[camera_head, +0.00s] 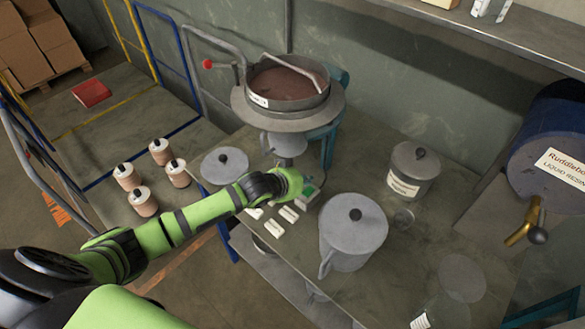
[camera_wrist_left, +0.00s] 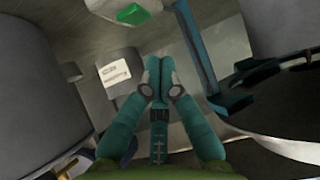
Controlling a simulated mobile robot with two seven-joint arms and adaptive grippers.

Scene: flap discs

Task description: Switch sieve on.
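The sieve (camera_head: 288,92) is a round metal drum with brownish material inside and a bar across its top. It stands on a wide round base by the wall. A small grey box with a green button (camera_head: 310,188) sits on the table below the sieve, partly hidden by my left gripper (camera_head: 299,184). In the left wrist view the green button (camera_wrist_left: 131,13) is at the top, apart from my gripper fingertips (camera_wrist_left: 158,72). The fingers are together with nothing visible between them. My right gripper is in neither view.
Small white pieces (camera_head: 274,228) lie on the table near my left gripper. A large lidded grey pot (camera_head: 353,235) and a smaller labelled pot (camera_head: 413,172) stand to the right. A grey lid (camera_head: 224,162) and several pinkish canisters (camera_head: 143,201) are to the left.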

